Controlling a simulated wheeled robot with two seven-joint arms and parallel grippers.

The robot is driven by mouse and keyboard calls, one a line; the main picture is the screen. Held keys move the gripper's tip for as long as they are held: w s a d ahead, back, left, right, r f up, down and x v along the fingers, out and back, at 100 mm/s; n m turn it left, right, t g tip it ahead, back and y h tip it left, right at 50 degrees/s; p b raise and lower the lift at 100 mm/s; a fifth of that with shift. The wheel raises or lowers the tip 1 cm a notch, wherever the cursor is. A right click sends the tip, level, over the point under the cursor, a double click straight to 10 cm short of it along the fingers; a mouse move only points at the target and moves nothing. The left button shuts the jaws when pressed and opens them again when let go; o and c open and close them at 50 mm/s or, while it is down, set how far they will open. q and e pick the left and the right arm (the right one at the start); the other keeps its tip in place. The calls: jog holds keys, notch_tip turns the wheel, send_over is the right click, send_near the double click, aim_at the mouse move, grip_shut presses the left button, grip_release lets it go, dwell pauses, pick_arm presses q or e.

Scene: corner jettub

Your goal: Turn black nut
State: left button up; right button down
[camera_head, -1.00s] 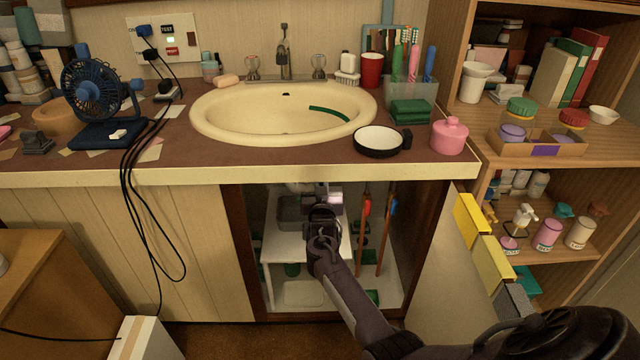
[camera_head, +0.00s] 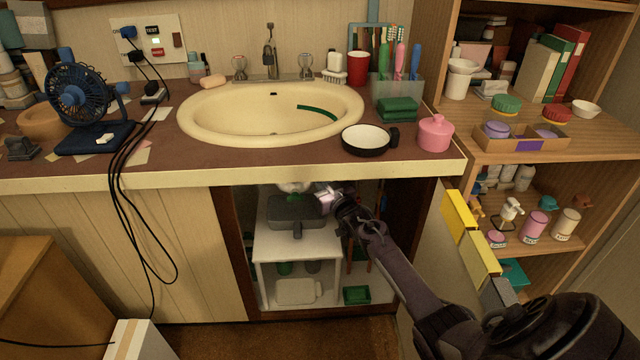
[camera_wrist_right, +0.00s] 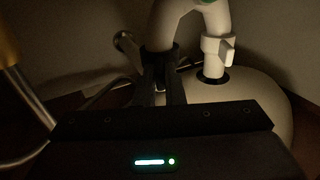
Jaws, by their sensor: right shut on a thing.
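In the right wrist view, a black nut (camera_wrist_right: 160,48) sits around the lower end of a white curved pipe (camera_wrist_right: 165,18). My right gripper (camera_wrist_right: 161,84) reaches up to this pipe end, its dark fingers close together on the nut; the exact contact is dark and hard to see. In the head view, my right gripper (camera_head: 328,199) is inside the open cabinet under the sink, beside the partly hidden white plumbing (camera_head: 294,187). The nut cannot be made out in the head view. My left gripper is not in view.
The sink counter edge (camera_head: 130,182) lies above my right arm. A grey box (camera_head: 296,211) stands on a white shelf (camera_head: 265,240) in the cabinet. The open cabinet door (camera_head: 440,245) is at right. In the wrist view, a metal tube (camera_wrist_right: 28,98) is at left and a white-collared pipe (camera_wrist_right: 215,50) at right.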

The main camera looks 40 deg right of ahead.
jog(key=c, duration=1.5)
grip_release()
jog(key=shift+a, duration=0.15)
